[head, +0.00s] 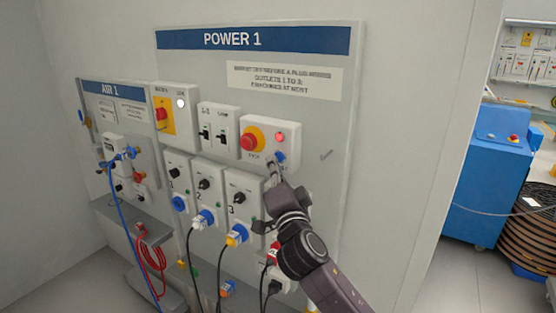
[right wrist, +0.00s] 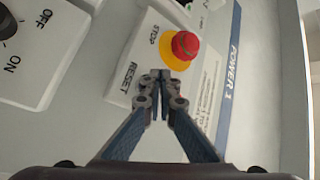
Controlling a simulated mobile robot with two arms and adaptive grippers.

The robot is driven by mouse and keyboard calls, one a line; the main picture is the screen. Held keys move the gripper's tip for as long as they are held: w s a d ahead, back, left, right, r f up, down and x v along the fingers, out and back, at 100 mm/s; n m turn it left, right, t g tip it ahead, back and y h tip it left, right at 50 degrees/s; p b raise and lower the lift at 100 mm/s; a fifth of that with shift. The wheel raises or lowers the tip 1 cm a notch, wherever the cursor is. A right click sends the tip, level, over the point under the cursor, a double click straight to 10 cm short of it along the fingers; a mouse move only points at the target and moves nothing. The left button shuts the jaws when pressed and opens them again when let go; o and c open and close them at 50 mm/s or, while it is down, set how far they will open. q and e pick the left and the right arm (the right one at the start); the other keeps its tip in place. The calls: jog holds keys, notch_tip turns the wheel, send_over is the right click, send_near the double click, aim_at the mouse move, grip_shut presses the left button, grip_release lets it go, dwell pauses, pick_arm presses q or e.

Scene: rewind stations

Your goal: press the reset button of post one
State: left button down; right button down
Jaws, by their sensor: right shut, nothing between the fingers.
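The POWER 1 panel (head: 340,130) bears a white stop and reset box (head: 262,127). On it are a red stop knob on a yellow disc (head: 249,141), a lit red lamp (head: 281,136) and a blue reset button (head: 280,157). My right gripper (head: 273,166) is shut and empty, its tips close to the button's lower left; contact cannot be told. In the right wrist view, the shut tips (right wrist: 161,76) lie over the box beside the RESET label (right wrist: 130,77) and hide the button. The red stop knob (right wrist: 185,45) shows beyond them. My left gripper is not in view.
Numbered outlet boxes with black knobs (head: 239,198) and plugged cables sit below the box. Switch boxes (head: 218,131) are to its left. The AIR 1 panel (head: 103,88) with hoses is farther left. A blue machine (head: 490,180) and coiled hose stand at the right.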

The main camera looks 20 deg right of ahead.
jog(key=shift+w+d, duration=0.25)
jog(key=shift+d, duration=0.1)
dwell(0.7)
dwell(0.4)
jog(key=shift+s+a+b, duration=0.4)
jog(key=shift+s+a, duration=0.15)
jog(key=shift+a, duration=0.05)
jog(key=s+a, duration=0.1)
jog(key=a, duration=0.1)
jog(key=s+a+b, duration=0.1)
jog(key=s+a, duration=0.1)
dwell(0.4)
dwell(0.6)
